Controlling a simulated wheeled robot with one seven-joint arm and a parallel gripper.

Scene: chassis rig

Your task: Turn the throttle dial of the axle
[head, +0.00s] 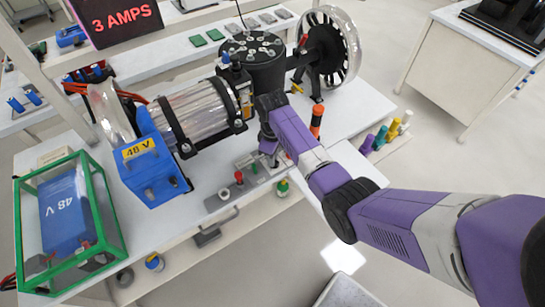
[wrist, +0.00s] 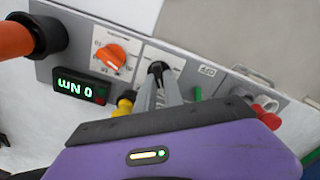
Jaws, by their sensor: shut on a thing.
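The axle's control panel (head: 222,195) is a grey strip on the front edge of the white bench. In the wrist view the panel (wrist: 195,75) carries an orange dial (wrist: 117,57) with marks around it and a display (wrist: 80,86) reading 0 NM upside down. My gripper (wrist: 160,75) is to the right of the orange dial, apart from it. Its fingers are closed on a small black part (wrist: 158,67) at the panel, mostly hidden between the fingertips. In the head view my gripper (head: 268,152) reaches down over the panel and hides part of it.
An orange handle (head: 316,121) stands upright right of my gripper; it also shows in the wrist view (wrist: 14,40). A red knob (head: 238,177) is left of it. The motor cylinder (head: 200,110), black drum (head: 252,62), wheel (head: 330,47) and blue battery box (head: 153,175) stand behind or left.

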